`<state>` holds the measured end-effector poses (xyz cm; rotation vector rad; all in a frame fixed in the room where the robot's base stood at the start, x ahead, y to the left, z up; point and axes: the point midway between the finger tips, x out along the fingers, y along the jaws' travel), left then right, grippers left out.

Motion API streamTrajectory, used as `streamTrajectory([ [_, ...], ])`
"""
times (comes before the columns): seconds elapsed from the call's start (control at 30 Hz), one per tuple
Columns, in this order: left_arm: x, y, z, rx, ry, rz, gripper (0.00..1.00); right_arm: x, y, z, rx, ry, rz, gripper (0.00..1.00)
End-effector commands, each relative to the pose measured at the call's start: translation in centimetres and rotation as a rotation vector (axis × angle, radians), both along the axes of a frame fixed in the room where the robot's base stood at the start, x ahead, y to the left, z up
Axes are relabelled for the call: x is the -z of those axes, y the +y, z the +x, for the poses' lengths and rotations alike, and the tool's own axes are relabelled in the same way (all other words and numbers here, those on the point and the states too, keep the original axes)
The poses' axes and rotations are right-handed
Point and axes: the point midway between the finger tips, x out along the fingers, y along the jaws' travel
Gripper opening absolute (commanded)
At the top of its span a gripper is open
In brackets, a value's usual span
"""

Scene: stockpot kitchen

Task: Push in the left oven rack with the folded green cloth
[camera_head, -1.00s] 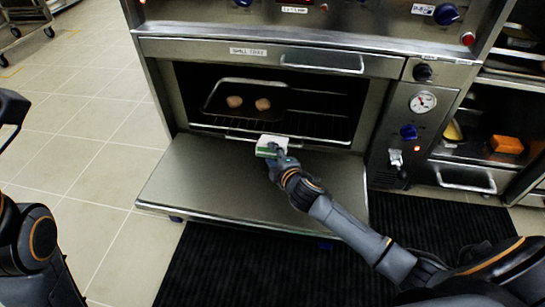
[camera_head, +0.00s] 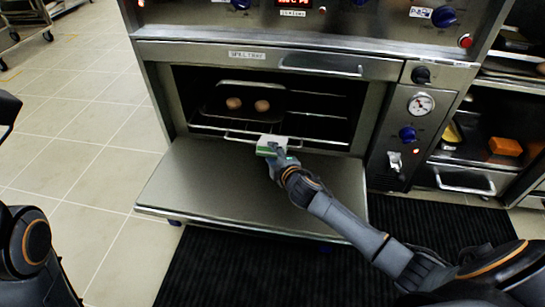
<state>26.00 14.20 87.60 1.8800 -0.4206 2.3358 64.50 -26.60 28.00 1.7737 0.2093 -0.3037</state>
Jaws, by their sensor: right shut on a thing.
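The left oven rack (camera_head: 208,125) sits inside the open oven and carries a dark tray (camera_head: 225,115) with two round brown pieces. Its front bar (camera_head: 240,136) lies near the oven mouth. My right gripper (camera_head: 276,155) is shut on the folded green cloth (camera_head: 268,146), which shows white and green. The cloth is at the oven mouth, just in front of the rack's front edge; I cannot tell whether it touches. My left arm shows at the left edge, but its gripper is not in view.
The oven door (camera_head: 230,190) is folded down flat below my right arm. A gauge (camera_head: 421,103) and blue knobs are to the right. An open shelf with an orange block (camera_head: 505,146) stands further right. A black mat (camera_head: 230,265) covers the floor.

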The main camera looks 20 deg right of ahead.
Motion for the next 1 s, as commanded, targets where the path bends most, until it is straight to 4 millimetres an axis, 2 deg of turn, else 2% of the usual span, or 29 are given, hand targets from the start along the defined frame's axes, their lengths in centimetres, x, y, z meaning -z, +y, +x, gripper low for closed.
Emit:
streamTrajectory([
  [0.23, 0.0, 0.0, 0.1, 0.000, 0.001, 0.000, 0.75, -0.1, -1.1, 1.4, 0.002, -0.002, -0.002, 0.00],
  [0.67, 0.1, -0.1, 0.1, -0.002, 0.002, 0.003, 0.75, -0.1, -1.2, 1.7, 0.001, -0.003, -0.002, 0.00],
  [1.0, 0.2, -0.1, 0.2, -0.004, 0.004, 0.008, 0.75, -0.2, -2.4, 3.6, 0.001, -0.003, -0.002, 0.00],
])
